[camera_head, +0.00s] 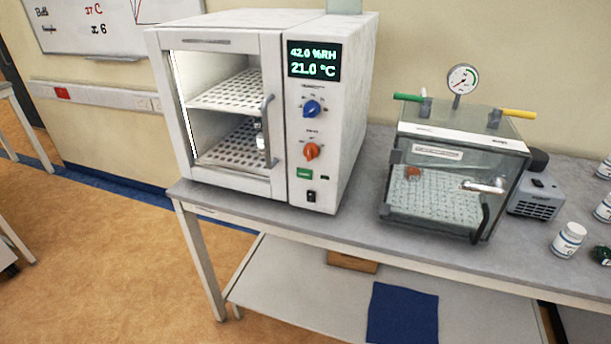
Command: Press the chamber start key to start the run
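The white chamber (328,180) stands at the left end of the grey bench. Its glass door (217,98) is shut, with a vertical handle (267,128) at its right edge. Inside are two perforated shelves, and a small bottle (259,141) stands on the lower one near the handle. The panel display (314,60) reads 42.0 %RH and 21.0 °C. Below it are a blue knob (311,108), an orange knob (311,151), a green key (304,174) and a black switch (311,196). Neither of my grippers is in view.
A clear vacuum box (440,187) with a gauge (462,79) stands to the right, with a grey pump (535,198) beside it. White bottles (568,240) stand at the right edge. A lower shelf (290,289) holds a blue cloth (402,314). The bench front (355,225) before the chamber is clear.

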